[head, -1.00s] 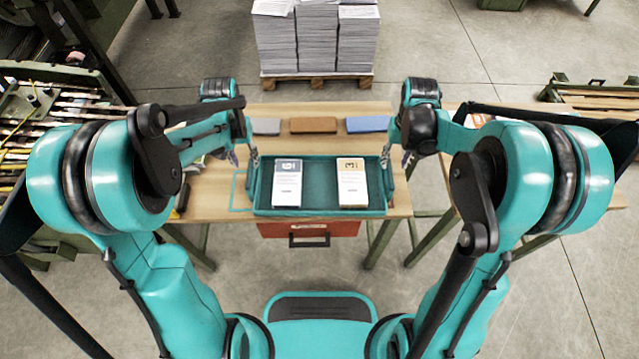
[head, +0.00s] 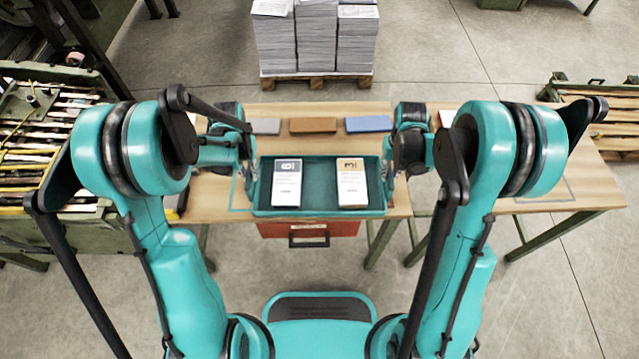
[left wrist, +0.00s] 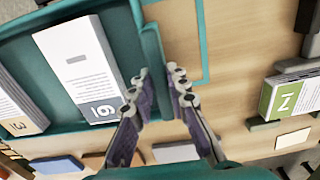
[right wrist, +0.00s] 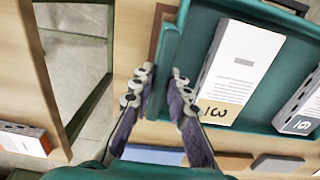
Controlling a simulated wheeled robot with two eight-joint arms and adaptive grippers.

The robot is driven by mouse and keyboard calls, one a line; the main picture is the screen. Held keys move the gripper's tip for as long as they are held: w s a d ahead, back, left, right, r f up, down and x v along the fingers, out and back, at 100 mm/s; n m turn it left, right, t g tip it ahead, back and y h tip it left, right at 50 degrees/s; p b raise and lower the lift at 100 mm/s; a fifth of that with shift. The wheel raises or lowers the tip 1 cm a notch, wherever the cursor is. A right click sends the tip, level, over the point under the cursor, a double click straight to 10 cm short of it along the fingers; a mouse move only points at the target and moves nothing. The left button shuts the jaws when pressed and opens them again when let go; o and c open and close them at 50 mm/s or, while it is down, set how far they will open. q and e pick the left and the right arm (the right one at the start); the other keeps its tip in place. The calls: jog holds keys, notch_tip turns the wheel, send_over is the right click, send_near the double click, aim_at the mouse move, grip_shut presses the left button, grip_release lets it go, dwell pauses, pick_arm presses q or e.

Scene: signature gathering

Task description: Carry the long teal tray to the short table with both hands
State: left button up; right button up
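The long teal tray (head: 320,208) lies level on a wooden table (head: 220,205), within a teal outline. It holds a white paper stack (head: 287,188) marked 9 at left and another (head: 352,188) marked 3 at right. My left gripper (left wrist: 157,85) has its fingers apart on either side of the tray's left end piece. My right gripper (right wrist: 160,82) straddles the right end piece the same way, fingers apart. Small gaps seem to show, but firm contact is hard to judge. A second wooden tabletop (head: 580,195) with a grey outline shows at right, partly behind my arm.
Grey (head: 265,126), brown (head: 313,125) and blue (head: 368,123) blocks lie behind the tray. A red box (head: 309,229) sits below the table front. A paper pallet (head: 316,80) stands beyond. Green machinery (head: 60,130) flanks the left; open floor lies in front.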

pick_arm(q)
grip_shut()
pick_arm(e)
grip_shut()
